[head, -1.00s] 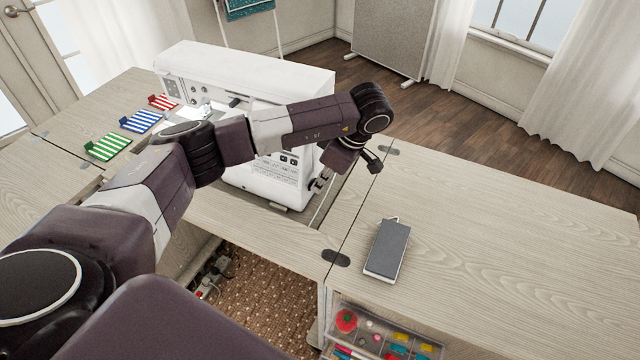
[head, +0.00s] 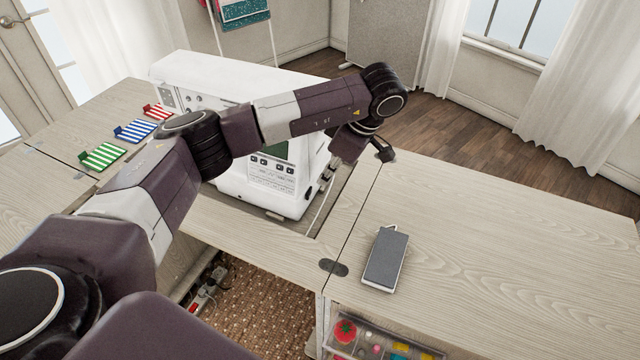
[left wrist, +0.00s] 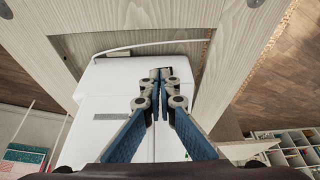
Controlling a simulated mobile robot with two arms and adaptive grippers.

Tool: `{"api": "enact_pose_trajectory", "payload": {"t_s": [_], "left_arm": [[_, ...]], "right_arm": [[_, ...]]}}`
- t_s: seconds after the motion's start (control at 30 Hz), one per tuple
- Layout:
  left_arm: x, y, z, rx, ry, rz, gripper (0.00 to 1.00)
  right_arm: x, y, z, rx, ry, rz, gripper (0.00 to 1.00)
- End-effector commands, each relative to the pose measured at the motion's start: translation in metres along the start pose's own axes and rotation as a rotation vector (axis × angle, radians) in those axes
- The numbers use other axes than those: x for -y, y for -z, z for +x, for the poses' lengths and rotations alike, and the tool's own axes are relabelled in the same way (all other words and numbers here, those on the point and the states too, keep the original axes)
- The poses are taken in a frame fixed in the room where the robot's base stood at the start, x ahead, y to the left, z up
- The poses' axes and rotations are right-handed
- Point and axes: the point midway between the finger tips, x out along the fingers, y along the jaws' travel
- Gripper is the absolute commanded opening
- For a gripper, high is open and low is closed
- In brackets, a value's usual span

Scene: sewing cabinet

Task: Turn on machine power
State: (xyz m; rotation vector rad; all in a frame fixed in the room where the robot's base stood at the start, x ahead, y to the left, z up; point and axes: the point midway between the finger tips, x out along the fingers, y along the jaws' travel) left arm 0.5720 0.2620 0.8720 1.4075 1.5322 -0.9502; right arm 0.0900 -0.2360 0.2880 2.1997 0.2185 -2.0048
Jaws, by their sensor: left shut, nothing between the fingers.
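The white sewing machine (head: 240,78) stands in the cabinet's opening, partly hidden behind my left arm. My left gripper (head: 326,180) is at the machine's right end, pointing down beside its side panel. In the left wrist view the machine (left wrist: 100,125) lies below the gripper (left wrist: 161,76). The blue fingers are shut with nothing between them, and their tips are close to or against the machine's end face. A small dark part shows by the tips, but I cannot make out a power switch. My right gripper is not in view.
A dark grey flat device (head: 386,258) with a short cable lies on the right tabletop (head: 500,240). Green (head: 102,157), blue and red striped trays sit at the left. A clear drawer (head: 375,340) of supplies is below. The right tabletop is mostly clear.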

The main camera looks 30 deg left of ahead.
Motion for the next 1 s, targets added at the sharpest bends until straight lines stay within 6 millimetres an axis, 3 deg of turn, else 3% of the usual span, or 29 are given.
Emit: {"api": "enact_pose_trajectory", "payload": {"t_s": [0.2, 0.73, 1.0], "left_arm": [[0.000, 0.000, -0.024, -0.001, -0.001, 0.001, 0.00], [0.000, 0.000, -0.030, 0.000, 0.000, 0.001, 0.00], [0.000, 0.007, -0.046, 0.000, 0.000, 0.001, 0.00]], "right_arm": [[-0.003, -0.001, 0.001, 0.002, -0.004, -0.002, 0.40], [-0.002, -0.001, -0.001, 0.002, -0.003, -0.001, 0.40], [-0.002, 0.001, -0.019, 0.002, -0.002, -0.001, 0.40]]}}
